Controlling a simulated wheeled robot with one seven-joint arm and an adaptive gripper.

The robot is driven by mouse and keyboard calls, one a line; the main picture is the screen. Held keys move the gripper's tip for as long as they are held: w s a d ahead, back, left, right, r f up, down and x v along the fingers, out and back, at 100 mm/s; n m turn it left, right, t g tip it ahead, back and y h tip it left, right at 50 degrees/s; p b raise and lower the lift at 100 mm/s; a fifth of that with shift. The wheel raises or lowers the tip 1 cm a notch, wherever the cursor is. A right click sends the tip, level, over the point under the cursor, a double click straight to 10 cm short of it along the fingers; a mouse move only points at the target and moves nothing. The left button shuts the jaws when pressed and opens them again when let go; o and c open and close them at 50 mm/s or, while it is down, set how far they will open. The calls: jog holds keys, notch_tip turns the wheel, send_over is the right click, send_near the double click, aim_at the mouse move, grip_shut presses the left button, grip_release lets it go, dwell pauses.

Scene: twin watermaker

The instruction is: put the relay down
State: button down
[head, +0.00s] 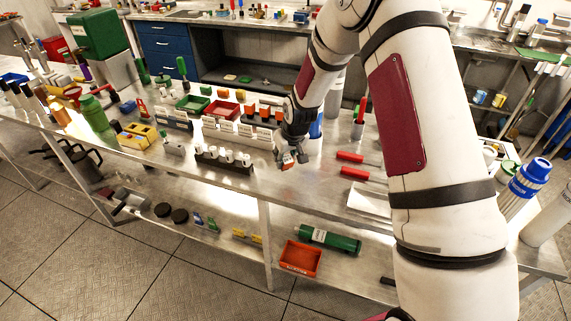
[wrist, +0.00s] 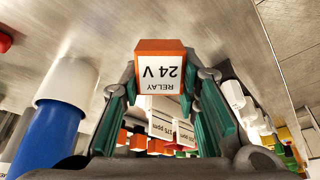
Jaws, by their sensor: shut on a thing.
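My gripper (head: 291,162) is shut on an orange relay (wrist: 160,50) with a white label that reads "RELAY 24 V". In the wrist view the relay sits between the green-padded fingertips (wrist: 160,85), its label facing the camera and upside down. In the head view the held relay (head: 288,158) shows small and partly covered by the fingers, close over the steel bench (head: 305,186) near its front edge. I cannot tell whether the relay touches the bench. A row of similar orange blocks (head: 265,113) stands behind white label cards (head: 228,128).
A black rack with white-topped vials (head: 224,160) stands left of my gripper. A blue bottle (wrist: 55,125) stands close behind it. Red-handled tools (head: 352,157) lie to the right. Red (head: 222,109) and green (head: 193,104) trays are further back. Bare bench lies at the front edge.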

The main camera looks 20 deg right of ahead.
jog(key=shift+s+f, duration=0.1)
jog(key=shift+f, duration=1.2)
jog(key=shift+f, duration=0.15)
jog(key=c, duration=1.2)
grip_release()
